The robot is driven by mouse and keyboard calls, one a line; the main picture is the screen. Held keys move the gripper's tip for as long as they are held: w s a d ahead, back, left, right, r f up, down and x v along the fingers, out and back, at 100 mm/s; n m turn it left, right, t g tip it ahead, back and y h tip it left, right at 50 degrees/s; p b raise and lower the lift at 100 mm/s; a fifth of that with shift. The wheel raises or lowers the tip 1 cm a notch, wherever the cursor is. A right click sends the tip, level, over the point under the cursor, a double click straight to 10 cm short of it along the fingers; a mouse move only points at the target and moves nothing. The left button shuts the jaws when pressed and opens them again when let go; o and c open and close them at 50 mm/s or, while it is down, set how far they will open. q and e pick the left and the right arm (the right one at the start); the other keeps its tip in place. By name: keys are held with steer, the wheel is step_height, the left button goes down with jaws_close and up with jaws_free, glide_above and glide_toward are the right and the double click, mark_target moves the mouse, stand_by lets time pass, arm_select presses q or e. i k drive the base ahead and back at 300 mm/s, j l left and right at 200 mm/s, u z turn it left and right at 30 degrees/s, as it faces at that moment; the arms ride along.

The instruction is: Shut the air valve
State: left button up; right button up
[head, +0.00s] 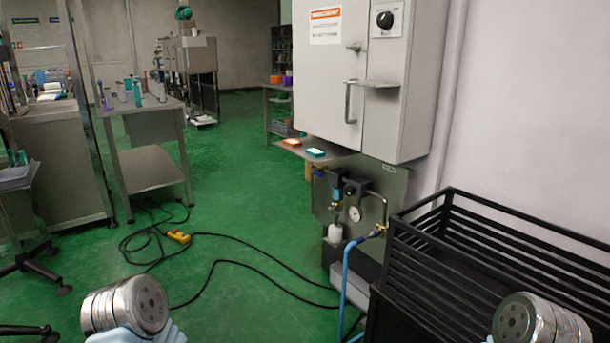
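The air supply assembly is on a grey metal panel (395,185) low on the wall, under a white cabinet. It has a round pressure gauge (354,214), a blue-and-black regulator part (337,190) with a white bowl (335,233), and a bent metal pipe (384,205). A small brass fitting (381,229), possibly the air valve, sits at the pipe's lower end, where a blue hose (346,272) joins. The valve handle and its position are too small to tell. Silver joints of my arms show at the bottom left and bottom right, away from the panel. Neither gripper's fingers show.
A black slatted cart (470,240) stands close right of the panel. The white cabinet (365,70) overhangs it. Black cables and a yellow control box (178,237) lie on the green floor (235,200). Steel benches (150,165) stand at left. The floor between is mostly open.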

mark_target(318, 173)
steer(key=i+j+z, duration=0.15)
steer(key=i+j, duration=0.6)
